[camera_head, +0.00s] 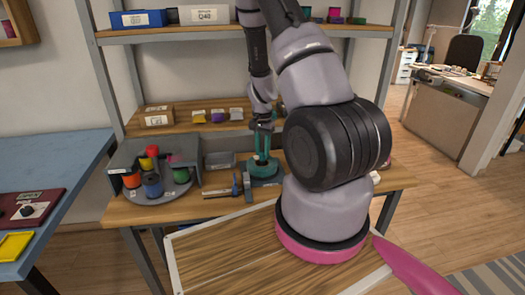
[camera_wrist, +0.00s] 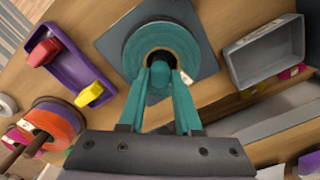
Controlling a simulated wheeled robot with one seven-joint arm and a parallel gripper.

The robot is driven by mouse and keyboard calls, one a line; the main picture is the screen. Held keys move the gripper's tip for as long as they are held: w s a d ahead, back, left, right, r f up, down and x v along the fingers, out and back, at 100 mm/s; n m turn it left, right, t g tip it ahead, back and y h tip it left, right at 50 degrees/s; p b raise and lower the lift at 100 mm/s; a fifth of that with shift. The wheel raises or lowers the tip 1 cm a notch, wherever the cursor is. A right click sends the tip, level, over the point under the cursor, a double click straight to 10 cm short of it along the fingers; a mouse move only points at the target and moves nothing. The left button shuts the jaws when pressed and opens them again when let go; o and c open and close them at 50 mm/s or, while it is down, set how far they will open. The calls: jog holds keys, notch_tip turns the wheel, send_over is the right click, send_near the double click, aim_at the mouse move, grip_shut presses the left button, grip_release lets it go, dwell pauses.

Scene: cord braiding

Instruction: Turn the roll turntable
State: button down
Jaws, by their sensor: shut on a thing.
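The roll turntable (camera_head: 158,195) is a grey round plate at the left of the workbench in the head view. Coloured rolls stand on it, among them an orange roll (camera_head: 131,180) and a green roll (camera_head: 181,176). My gripper (camera_wrist: 161,78) points down to the right of the turntable, apart from it. Its teal fingers are shut on a small teal piece (camera_wrist: 159,76), over the dark hole of a round teal body (camera_wrist: 138,45) on a grey square plate. Whether the piece is separate from that body I cannot tell. The plate's far side is partly hidden by rolls.
A grey housing (camera_head: 125,160) stands around the turntable's back. A small grey tray (camera_wrist: 265,52) lies beside the teal body. A purple tray (camera_wrist: 73,62) holds red and yellow pieces. Tools (camera_head: 221,192) lie on the bench between turntable and gripper. A shelf (camera_head: 200,37) spans above.

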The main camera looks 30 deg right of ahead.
jog(key=shift+w+m, duration=0.1)
jog(key=shift+m, duration=1.3)
jog(key=shift+r+m, duration=0.1)
jog(key=shift+m, duration=0.4)
jog(key=c, duration=0.6)
grip_release()
notch_tip(320, 180, up, 11)
